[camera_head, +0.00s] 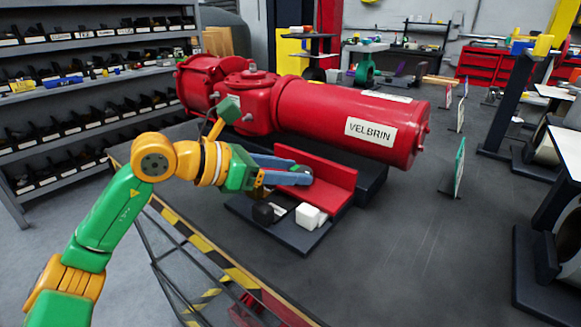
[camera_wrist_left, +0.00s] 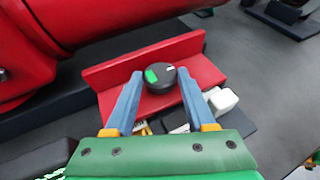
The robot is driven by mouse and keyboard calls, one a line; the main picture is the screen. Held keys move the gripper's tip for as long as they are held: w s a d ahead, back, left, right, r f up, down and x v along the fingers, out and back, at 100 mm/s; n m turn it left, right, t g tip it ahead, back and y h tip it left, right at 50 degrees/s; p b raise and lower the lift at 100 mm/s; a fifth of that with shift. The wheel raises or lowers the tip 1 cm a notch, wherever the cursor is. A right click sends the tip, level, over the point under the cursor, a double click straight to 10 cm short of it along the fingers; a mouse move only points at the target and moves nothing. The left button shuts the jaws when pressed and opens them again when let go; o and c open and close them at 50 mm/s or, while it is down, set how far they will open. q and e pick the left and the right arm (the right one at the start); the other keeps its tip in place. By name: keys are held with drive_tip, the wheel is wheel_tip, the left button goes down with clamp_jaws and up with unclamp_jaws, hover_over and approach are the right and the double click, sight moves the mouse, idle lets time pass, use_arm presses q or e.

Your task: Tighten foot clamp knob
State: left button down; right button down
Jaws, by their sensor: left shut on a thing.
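The foot clamp knob (camera_wrist_left: 160,79) is a round black knob with a green patch and a white mark on top. It sits at the red angled clamp foot (camera_head: 328,180) beneath the red VELBRIN actuator (camera_head: 325,113). My left gripper (camera_head: 303,174) reaches in from the left, its blue fingers on either side of the knob. In the left wrist view the fingertips (camera_wrist_left: 160,86) are shut on the knob. In the head view the fingers mostly hide the knob. My right gripper is in neither view.
A white block (camera_head: 310,215) and a black block (camera_head: 268,213) sit on the dark base plate (camera_head: 300,239) just in front of the foot. Yellow-black striped edging (camera_head: 207,249) runs along the bench front.

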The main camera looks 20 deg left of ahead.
use_arm(q)
drive_tip(key=shift+c, duration=1.2)
unclamp_jaws()
drive_tip(key=b+v, duration=0.1)
drive_tip(key=v, duration=0.5)
drive_tip(key=shift+s+a, duration=0.2)
drive_tip(key=shift+a, duration=0.1)
drive_tip(key=shift+s+a+r, duration=0.1)
drive_tip(key=shift+r, duration=0.1)
